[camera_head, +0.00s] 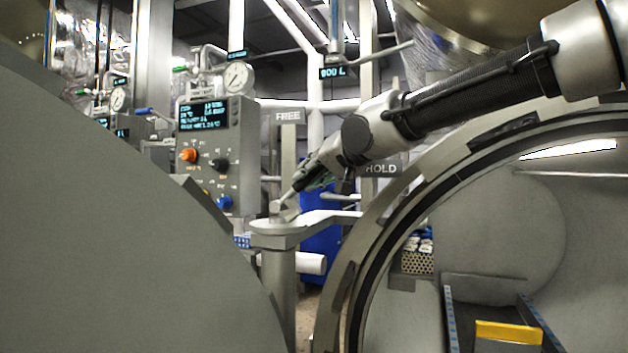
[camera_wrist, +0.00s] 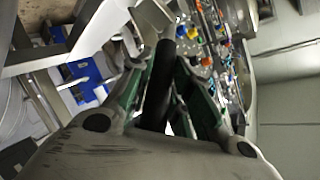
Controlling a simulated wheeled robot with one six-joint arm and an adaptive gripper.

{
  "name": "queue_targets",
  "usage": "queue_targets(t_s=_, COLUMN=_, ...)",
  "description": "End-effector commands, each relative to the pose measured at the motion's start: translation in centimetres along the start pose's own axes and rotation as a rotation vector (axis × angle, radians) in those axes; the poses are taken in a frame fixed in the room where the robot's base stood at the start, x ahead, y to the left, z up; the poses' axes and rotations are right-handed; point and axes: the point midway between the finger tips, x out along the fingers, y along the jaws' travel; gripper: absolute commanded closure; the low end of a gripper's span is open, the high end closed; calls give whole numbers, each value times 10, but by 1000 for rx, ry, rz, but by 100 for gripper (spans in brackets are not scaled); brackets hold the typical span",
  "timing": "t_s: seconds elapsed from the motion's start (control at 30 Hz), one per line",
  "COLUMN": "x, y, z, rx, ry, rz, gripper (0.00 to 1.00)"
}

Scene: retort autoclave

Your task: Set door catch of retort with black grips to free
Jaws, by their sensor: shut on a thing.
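The door catch (camera_head: 279,209) sits on top of the hinge post in the head view, with a short pale lever rising from it to the right. My gripper (camera_head: 301,184) is at this lever, coming from the upper right. In the wrist view my gripper (camera_wrist: 178,82) is shut on the black grip (camera_wrist: 160,88), which lies between its green-lined fingers. A FREE sign (camera_head: 288,117) stands above the catch. A HOLD sign (camera_head: 383,169) is to the right, partly behind my arm. The lever leans toward the HOLD side. Most of the grip is hidden in the head view.
The open round retort mouth (camera_head: 352,255) fills the right, with a yellow-edged carrier (camera_head: 508,332) inside. The large grey door (camera_head: 110,220) fills the left. A control panel (camera_head: 208,150) with knobs and a gauge (camera_head: 238,76) stands behind the catch.

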Motion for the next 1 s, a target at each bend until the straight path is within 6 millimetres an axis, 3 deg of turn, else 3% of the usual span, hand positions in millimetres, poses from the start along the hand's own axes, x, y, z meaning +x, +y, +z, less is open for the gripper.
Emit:
queue_targets(t_s=0.7, x=34, y=-51, z=-17, rx=-261, ry=-319, rz=382, gripper=100)
queue_targets(t_s=1.0, x=47, y=-63, z=-18, rx=-350, ry=-425, rz=518, gripper=100)
